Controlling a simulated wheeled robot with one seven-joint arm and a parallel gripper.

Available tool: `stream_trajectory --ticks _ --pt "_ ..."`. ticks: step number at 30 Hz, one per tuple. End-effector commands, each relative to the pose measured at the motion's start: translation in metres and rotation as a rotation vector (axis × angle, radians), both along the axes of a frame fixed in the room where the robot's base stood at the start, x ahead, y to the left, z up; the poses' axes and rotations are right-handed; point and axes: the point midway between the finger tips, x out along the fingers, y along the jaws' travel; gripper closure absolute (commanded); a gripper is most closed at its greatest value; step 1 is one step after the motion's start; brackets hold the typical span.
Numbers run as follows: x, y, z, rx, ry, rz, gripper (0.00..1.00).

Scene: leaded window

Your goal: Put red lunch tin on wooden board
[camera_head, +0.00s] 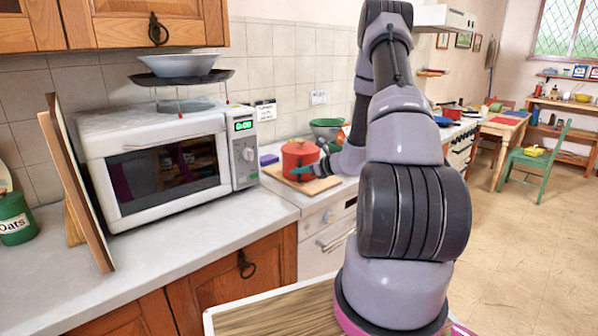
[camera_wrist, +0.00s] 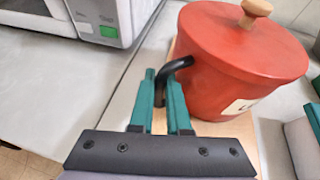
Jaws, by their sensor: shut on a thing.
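The red lunch tin (camera_head: 298,152) is a round red pot with a lid; in the wrist view (camera_wrist: 235,65) it shows a wooden knob and a black side handle (camera_wrist: 177,65). The wooden board (camera_head: 318,187) lies on the counter right of the microwave, and the tin is upright over it. A strip of the board also shows below the tin in the wrist view (camera_wrist: 247,135). I cannot tell whether the tin's base touches the board. My gripper (camera_wrist: 162,80) is shut on the tin's handle, with green fingers on both sides of it. The tin's base is partly hidden.
The white microwave (camera_head: 165,165) stands left of the board, carrying a rack with a bowl (camera_head: 180,65). A purple block (camera_head: 268,159) lies between microwave and tin. A green bowl (camera_head: 326,127) is behind. Bare counter (camera_head: 200,255) lies in front of the microwave.

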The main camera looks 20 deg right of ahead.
Motion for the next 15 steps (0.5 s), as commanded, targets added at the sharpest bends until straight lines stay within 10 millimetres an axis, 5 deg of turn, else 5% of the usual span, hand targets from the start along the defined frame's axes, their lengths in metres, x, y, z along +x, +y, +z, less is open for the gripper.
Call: stream_trajectory --ticks 1,2,3,4,15 --pt "0.0005 0.0001 -0.0009 0.001 -0.001 0.000 1.00" --pt "0.0000 0.0000 -0.0012 0.000 0.000 0.000 0.74" --pt "0.0000 0.0000 -0.0011 0.000 0.000 0.000 0.58" --pt "0.0000 0.0000 -0.0010 0.000 0.000 0.000 0.55" --pt "-0.0009 -0.0011 0.0019 0.000 0.000 -0.001 0.55"
